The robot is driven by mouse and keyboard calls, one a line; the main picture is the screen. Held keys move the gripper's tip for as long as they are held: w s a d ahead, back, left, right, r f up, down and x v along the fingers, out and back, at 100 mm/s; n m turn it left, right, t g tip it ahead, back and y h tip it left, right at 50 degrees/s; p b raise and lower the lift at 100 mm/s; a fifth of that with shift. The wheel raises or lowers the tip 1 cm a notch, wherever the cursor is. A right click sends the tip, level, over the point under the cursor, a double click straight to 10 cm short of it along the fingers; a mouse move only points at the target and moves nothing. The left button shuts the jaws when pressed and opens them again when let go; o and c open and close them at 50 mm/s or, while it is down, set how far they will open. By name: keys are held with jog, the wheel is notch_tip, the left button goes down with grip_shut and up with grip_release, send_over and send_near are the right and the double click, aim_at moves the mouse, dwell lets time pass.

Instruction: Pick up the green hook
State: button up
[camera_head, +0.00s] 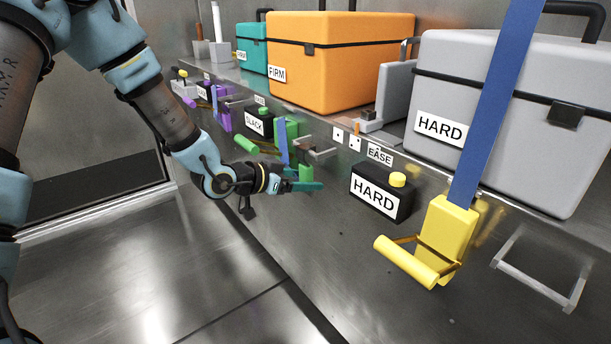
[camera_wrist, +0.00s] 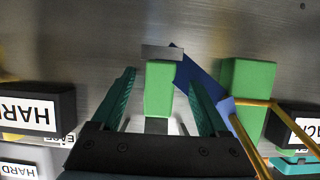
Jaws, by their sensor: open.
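A green block (camera_wrist: 158,88) with grey metal at both its ends stands between the two teal fingers of my open gripper (camera_wrist: 162,79), with a gap on each side. In the head view the green piece (camera_head: 305,173) shows at my gripper (camera_head: 303,186), close to the front panel. A second, larger green block (camera_wrist: 248,95) stands to the right in the wrist view, with a blue strap and a gold band. In the head view it is the green block (camera_head: 286,132) behind my gripper, with a green cylinder (camera_head: 247,145) near it. I cannot tell how the smaller piece is attached.
A black HARD box (camera_head: 380,193) with a yellow knob and a yellow block (camera_head: 446,240) on a blue strap are to the right. A black SLACK box (camera_head: 259,122) is behind. Orange (camera_head: 335,60) and grey (camera_head: 510,150) cases stand on the ledge. The floor in front is clear.

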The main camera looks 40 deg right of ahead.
grip_shut()
dwell(0.6)
